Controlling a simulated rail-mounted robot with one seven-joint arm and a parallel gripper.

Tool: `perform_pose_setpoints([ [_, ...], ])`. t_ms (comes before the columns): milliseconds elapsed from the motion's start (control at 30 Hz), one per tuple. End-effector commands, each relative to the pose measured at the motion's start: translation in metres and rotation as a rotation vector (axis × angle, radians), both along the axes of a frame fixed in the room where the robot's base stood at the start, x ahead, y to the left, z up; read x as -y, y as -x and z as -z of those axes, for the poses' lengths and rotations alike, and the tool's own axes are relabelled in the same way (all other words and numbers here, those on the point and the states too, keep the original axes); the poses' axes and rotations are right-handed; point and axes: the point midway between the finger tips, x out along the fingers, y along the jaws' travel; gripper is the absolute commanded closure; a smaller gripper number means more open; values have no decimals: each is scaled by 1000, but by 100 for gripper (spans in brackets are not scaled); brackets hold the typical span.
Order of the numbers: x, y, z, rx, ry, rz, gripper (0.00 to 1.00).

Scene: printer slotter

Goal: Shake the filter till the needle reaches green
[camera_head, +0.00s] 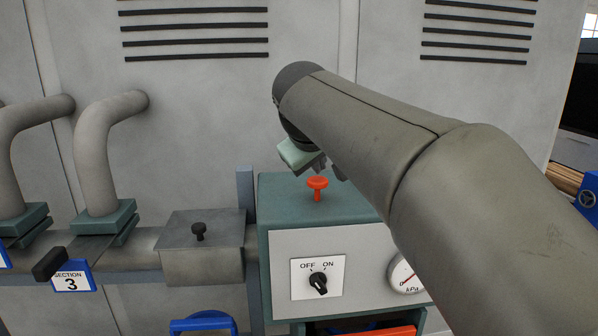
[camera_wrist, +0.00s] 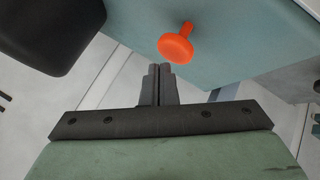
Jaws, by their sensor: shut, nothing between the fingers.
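The filter unit is a teal box (camera_head: 275,220) with a light front panel. An orange-red knob (camera_head: 317,185) stands upright on its top; it also shows in the wrist view (camera_wrist: 176,46). A round kPa gauge (camera_head: 403,274) sits at the right of the panel, partly hidden by my arm, so its needle position against any green zone cannot be told. An OFF/ON switch (camera_head: 318,283) is on the panel's left. My gripper (camera_wrist: 159,70) is shut and empty, close to the knob and apart from it in the wrist view; in the head view its fingers are mostly hidden.
Pipes (camera_head: 97,150) and a SECTION 3 sign (camera_head: 72,278) with a black handle are farther left. A blue handle (camera_head: 203,322) and an orange-red part (camera_head: 370,331) show at the bottom.

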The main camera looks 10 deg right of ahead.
Motion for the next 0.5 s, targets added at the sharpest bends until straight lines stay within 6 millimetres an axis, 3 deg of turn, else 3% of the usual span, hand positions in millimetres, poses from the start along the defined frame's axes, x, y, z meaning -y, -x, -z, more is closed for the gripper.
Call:
perform_pose_setpoints([
  [500,0,0,-10,1,1,0,100],
])
